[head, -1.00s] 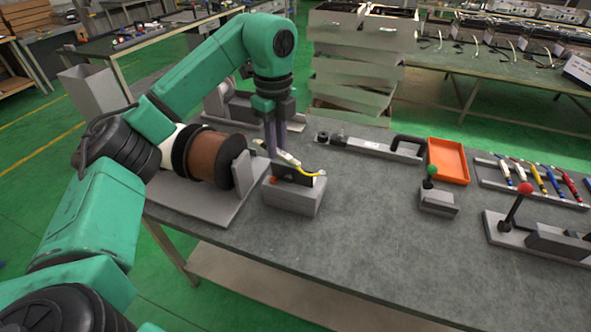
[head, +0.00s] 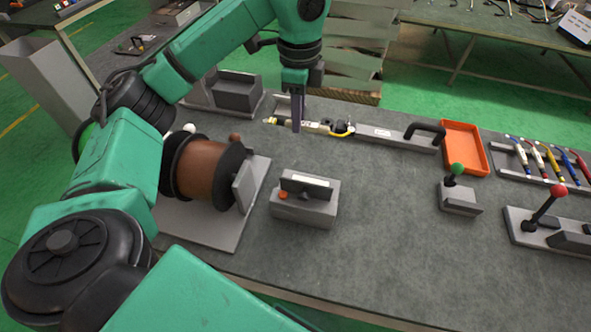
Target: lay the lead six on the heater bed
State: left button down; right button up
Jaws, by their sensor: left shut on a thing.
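My left gripper (head: 297,122) comes down from above and is shut on a lead with a white body (head: 312,127) and a yellow wire end (head: 343,132). The lead lies roughly level, its pale tip to the left of the fingers. It is at the left end of a long grey fixture (head: 385,135) with a black handle at its right end, which may be the heater bed. The lead and fingers hide part of that end; I cannot tell if the lead touches it. My right gripper is not in view.
A grey box (head: 306,212) with an orange button stands in front. A copper-coloured spool (head: 202,168) is at left. At right are an orange tray (head: 464,148), a green-knob lever (head: 457,190), a red-knob lever (head: 545,215) and a rack of several coloured leads (head: 540,160). The front middle is clear.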

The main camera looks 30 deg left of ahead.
pick_arm(q)
jog(key=f, duration=0.1)
jog(key=d+f, duration=0.1)
jog(key=shift+f+b, duration=0.4)
notch_tip(320, 180, down, 3)
jog(key=d, duration=0.2)
jog(key=p, duration=0.1)
send_over(304, 176)
jog(key=s, duration=0.2)
jog(key=f, duration=0.8)
jog(key=shift+s+d+f, duration=0.1)
jog(key=shift+d+f, duration=0.25)
jog(key=f, duration=0.2)
jog(key=f+p, duration=0.1)
jog(key=f, duration=0.1)
jog(key=shift+d, duration=0.25)
jog(key=shift+a+f, duration=0.15)
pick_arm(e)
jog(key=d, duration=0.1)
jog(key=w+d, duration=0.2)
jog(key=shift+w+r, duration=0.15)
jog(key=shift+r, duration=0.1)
pick_arm(q)
jog(key=c, duration=0.8)
grip_release()
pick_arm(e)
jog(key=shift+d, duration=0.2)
